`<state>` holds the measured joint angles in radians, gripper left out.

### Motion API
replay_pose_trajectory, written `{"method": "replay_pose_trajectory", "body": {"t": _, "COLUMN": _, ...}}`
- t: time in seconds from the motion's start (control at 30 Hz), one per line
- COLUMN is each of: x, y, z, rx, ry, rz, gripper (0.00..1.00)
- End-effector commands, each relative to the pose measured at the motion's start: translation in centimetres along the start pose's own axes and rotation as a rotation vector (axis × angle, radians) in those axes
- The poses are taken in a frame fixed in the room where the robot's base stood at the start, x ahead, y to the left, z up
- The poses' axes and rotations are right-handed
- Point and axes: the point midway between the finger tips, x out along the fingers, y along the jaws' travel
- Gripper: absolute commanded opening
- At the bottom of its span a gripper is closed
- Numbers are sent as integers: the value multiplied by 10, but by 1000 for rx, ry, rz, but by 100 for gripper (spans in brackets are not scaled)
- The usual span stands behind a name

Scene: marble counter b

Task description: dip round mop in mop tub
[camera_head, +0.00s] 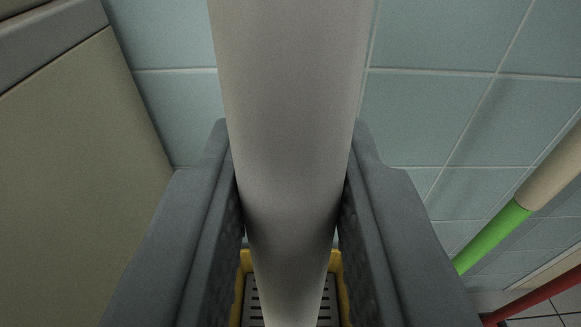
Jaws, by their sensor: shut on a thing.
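My gripper (290,165) is shut on a thick pale grey-white pole, the round mop's handle (291,90). One dark grey finger presses on each side of it. The handle runs from the top edge of the view down to the bottom edge, getting narrower with distance. The mop's head is out of view. Behind the handle's lower end, at the bottom middle, a yellow rim and a dark slotted grate show; this looks like the mop tub (246,262). Most of the tub is hidden by the handle and fingers. I cannot tell whether the mop touches it.
A beige panel with a grey top edge (70,150) stands close on the left. A pale blue tiled wall (440,115) is behind. On the right lean a green and beige pole (490,238) and a red pole (535,297). Dark floor shows at the bottom right.

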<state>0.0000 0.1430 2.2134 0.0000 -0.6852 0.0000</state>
Motion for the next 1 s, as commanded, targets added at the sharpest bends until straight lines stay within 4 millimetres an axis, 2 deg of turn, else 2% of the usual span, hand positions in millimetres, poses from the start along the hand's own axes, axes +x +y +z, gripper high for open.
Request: {"method": "replay_pose_trajectory", "body": {"t": 1.0, "x": 0, "y": 0, "z": 71, "rx": 0, "ry": 0, "rz": 0, "gripper": 0}}
